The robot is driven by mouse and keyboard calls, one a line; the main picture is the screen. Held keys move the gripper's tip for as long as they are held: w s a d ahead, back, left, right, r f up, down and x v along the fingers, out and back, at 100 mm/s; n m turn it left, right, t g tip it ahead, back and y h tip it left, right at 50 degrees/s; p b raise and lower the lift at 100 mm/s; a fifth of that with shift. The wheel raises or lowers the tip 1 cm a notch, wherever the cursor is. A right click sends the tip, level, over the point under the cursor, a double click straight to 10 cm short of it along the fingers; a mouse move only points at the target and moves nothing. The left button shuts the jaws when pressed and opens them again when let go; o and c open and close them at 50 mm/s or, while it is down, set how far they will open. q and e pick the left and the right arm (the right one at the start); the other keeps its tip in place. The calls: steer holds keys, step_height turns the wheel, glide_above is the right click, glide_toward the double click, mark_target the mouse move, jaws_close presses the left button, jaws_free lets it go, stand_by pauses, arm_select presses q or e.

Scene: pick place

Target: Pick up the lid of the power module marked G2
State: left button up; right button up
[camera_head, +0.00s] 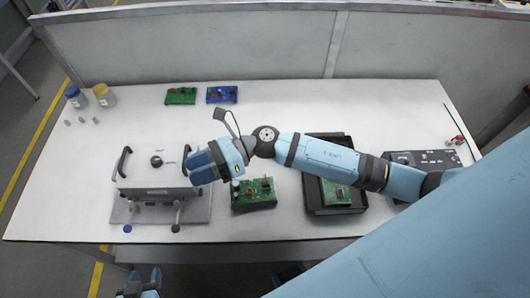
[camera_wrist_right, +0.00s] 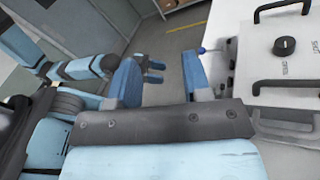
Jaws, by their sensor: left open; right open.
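A white box-shaped module (camera_head: 150,185) with a white lid (camera_head: 137,163) stands at the left of the table. The lid has two black handles and a black knob. It also shows in the right wrist view (camera_wrist_right: 262,48), with small marks too blurred to read. My right gripper (camera_head: 198,168) is open and empty beside the lid's right handle (camera_head: 187,160); whether they touch is unclear. My left gripper (camera_head: 144,276) is open and empty in front of the table's front edge. It also shows in the right wrist view (camera_wrist_right: 155,69).
A green circuit board (camera_head: 253,193) lies right of the module, and a black tray (camera_head: 316,198) with a board is under my right arm. A dark panel box (camera_head: 430,158) sits further right. Two small boards and two jars (camera_head: 104,95) stand at the back.

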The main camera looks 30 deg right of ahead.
steer(key=w+d+f+n+g+h+b, duration=0.2)
steer(key=w+d+f+n+g+h, duration=0.15)
steer(key=d+f+n+h, duration=0.75)
steer(key=w+d+r+n+t+h+b, duration=0.25)
steer(key=w+d+n+h, duration=0.5)
steer(key=d, duration=0.45)
steer(key=shift+m+y, duration=0.35)
steer(key=shift+m, duration=0.1)
steer(key=f+p, duration=0.1)
steer(key=f, duration=0.5)
steer(key=shift+w+f+p, duration=0.2)
steer(key=shift+f+p, duration=0.1)
steer(key=shift+p, duration=0.05)
steer(key=shift+f, duration=0.55)
step_height(320, 180, down, 5)
steer(key=shift+d+f+p, duration=0.1)
steer(key=shift+d+p, duration=0.05)
steer(key=shift+p, duration=0.4)
arm_select(q)
step_height(320, 180, down, 3)
steer(key=shift+s+r, duration=0.1)
steer(key=shift+r, duration=0.1)
arm_select(e)
jaws_close()
